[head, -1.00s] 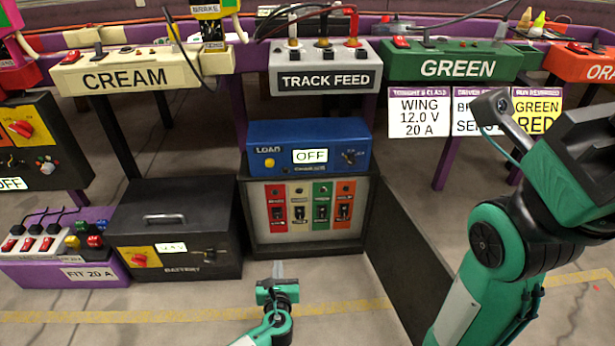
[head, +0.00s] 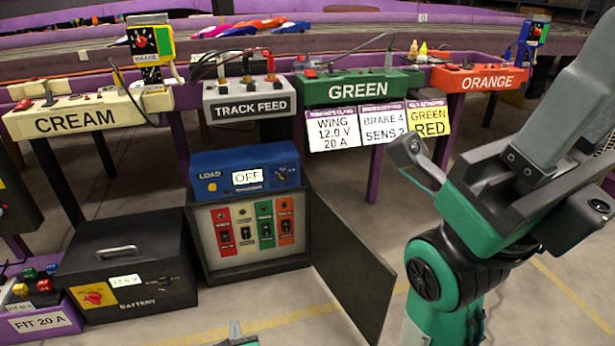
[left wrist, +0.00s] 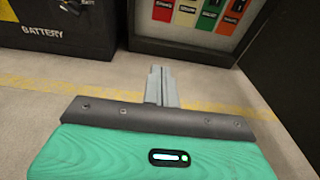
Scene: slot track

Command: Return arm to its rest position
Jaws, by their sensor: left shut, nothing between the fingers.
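My left gripper (head: 236,326) shows only as a tip at the bottom edge of the head view, over the bare floor. In the left wrist view its grey fingers (left wrist: 161,84) are together, with nothing between them. They point toward the fuse cabinet and touch nothing visible. My right arm (head: 450,270) is folded up large at the right of the head view. I cannot make out the state of its fingers.
The fuse cabinet (head: 203,262) stands ahead with its dark door (head: 352,268) swung open to the right. The blue load box (head: 207,173) on top reads OFF. A black battery box (head: 160,254) is to the left. Control panels line the purple rail. The front floor is clear.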

